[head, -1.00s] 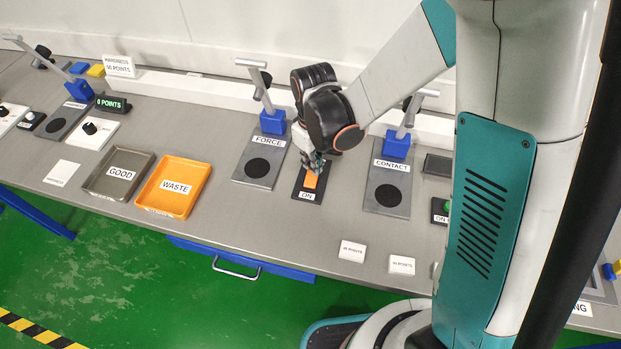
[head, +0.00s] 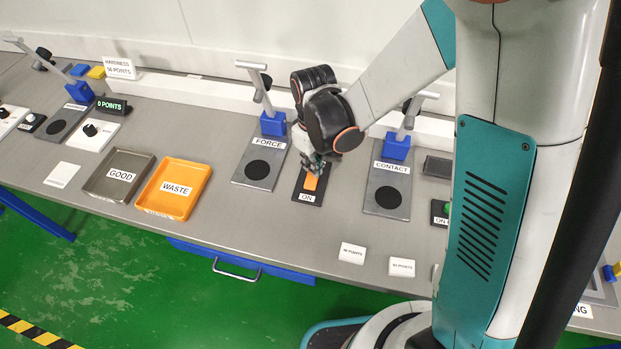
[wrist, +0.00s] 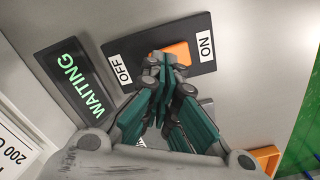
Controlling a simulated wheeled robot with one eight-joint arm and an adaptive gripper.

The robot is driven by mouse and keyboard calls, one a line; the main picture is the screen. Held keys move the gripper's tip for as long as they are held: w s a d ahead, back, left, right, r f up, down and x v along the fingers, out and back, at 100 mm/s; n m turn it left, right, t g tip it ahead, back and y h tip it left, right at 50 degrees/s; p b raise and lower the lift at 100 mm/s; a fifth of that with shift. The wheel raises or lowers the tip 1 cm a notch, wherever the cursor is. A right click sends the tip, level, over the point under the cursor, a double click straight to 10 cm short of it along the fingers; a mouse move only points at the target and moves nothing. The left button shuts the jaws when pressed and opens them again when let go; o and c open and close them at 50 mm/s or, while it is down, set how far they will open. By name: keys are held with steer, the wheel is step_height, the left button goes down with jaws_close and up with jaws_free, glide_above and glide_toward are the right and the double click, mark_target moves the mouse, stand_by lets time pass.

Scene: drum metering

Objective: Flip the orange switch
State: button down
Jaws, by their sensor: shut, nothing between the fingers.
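The orange switch (head: 310,182) sits on a black plate (head: 301,196) on the bench, with an ON label at its front end. In the wrist view the orange switch (wrist: 178,52) lies between the OFF label (wrist: 120,69) and the ON label (wrist: 205,44). My gripper (head: 316,164) is shut and empty, over the far, OFF side of the switch. In the wrist view my gripper's fingertips (wrist: 160,62) overlap the near part of the switch; I cannot tell whether they touch it. The fingers hide part of the switch.
A display reading WAITING (wrist: 72,82) lies beside the switch plate. The FORCE stand (head: 259,165) is to the left and the CONTACT stand (head: 388,190) to the right. An orange WASTE tray (head: 190,211) and a GOOD tray (head: 96,186) are further left. The bench front is mostly clear.

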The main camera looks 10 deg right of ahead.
steer(key=shift+f+b, duration=1)
steer(key=shift+f, duration=0.1)
stand_by(0.8)
steer(key=shift+r, duration=0.2)
steer(key=shift+r+p, duration=2.35)
steer(key=shift+r, duration=1)
